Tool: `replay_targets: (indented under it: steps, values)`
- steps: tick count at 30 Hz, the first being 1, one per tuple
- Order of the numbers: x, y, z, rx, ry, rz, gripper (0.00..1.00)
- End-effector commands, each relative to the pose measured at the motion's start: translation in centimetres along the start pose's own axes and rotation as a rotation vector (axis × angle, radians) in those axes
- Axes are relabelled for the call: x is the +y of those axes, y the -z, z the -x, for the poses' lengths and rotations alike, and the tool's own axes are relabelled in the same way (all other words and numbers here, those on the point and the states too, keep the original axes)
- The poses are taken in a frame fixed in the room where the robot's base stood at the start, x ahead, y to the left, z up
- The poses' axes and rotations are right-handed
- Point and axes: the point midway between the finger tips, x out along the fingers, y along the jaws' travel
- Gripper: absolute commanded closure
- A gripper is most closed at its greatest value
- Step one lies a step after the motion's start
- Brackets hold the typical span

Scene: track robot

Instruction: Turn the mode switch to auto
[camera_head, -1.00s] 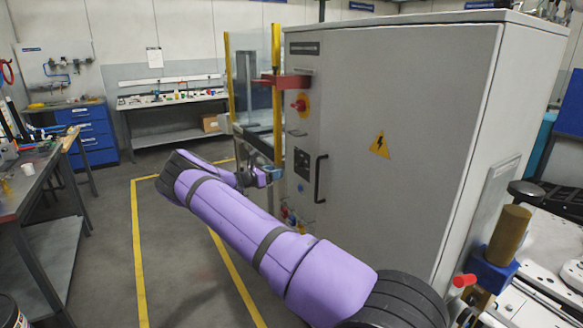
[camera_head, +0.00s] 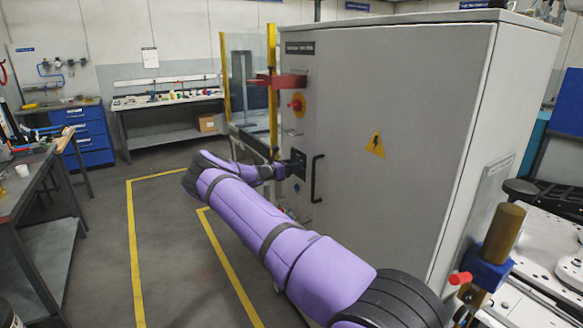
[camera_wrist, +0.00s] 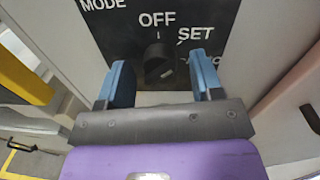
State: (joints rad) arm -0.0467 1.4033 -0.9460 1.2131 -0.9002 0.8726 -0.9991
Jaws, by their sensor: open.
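The mode switch (camera_wrist: 157,62) is a dark round knob on a black plate (camera_wrist: 110,30) marked MODE, OFF and SET. A further label at the right is partly hidden by a finger. I cannot tell for sure which mark the knob points at. My gripper (camera_wrist: 160,66) is open, with one blue fingertip on each side of the knob and visible gaps between. In the head view my gripper (camera_head: 286,167) is at the black plate (camera_head: 299,163) on the grey cabinet's front, and the knob is hidden there.
The grey cabinet (camera_head: 400,130) has a black door handle (camera_head: 317,178) just right of the plate. Above are a red knob on yellow (camera_head: 296,104) and a red bracket (camera_head: 278,80). A yellow post (camera_head: 272,90) stands left. The floor between the yellow lines is clear.

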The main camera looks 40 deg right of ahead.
Motion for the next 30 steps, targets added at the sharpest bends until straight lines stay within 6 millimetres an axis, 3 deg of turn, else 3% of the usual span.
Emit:
replay_targets:
  steps: [2, 3, 9, 30]
  values:
    - [0.0, -0.01, 0.0, 0.0, 0.0, 0.0, 0.4]
    - [-0.01, -0.01, 0.0, 0.0, 0.0, 0.0, 0.44]
    - [-0.02, -0.01, 0.01, 0.0, 0.001, 0.0, 0.87]
    - [-0.07, 0.0, 0.01, -0.002, 0.002, -0.018, 0.87]
